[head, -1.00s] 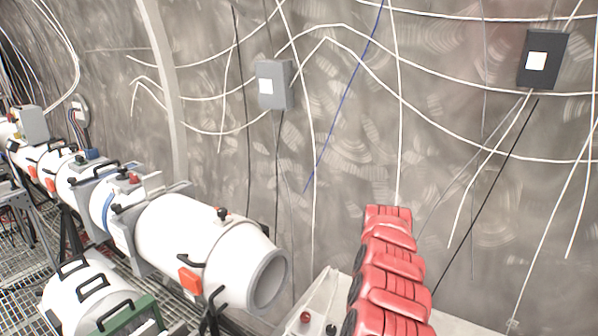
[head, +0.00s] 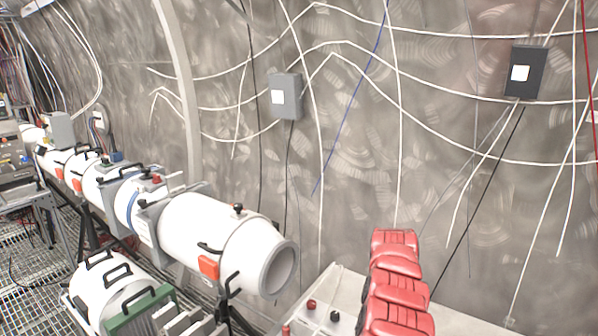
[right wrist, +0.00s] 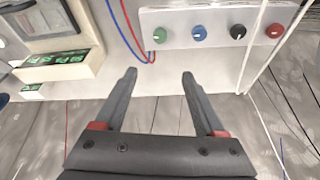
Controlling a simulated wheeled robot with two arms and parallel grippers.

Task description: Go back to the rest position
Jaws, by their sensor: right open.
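My right gripper (right wrist: 159,75) shows in the right wrist view. Its two dark fingers are apart and nothing is between them. Beyond the fingertips is a pale panel with green, blue, black and red knobs (right wrist: 237,32). I cannot tell whether the fingertips touch anything; a gap to the panel seems to show. My left gripper is not in view. Neither gripper shows in the head view.
A white tube line (head: 205,232) on stands runs along the left. Red ridged pieces (head: 397,287) stand in a row at lower right, beside a pale surface (head: 345,288). A grey box (head: 286,96), a black box (head: 527,72) and loose cables are on the wall.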

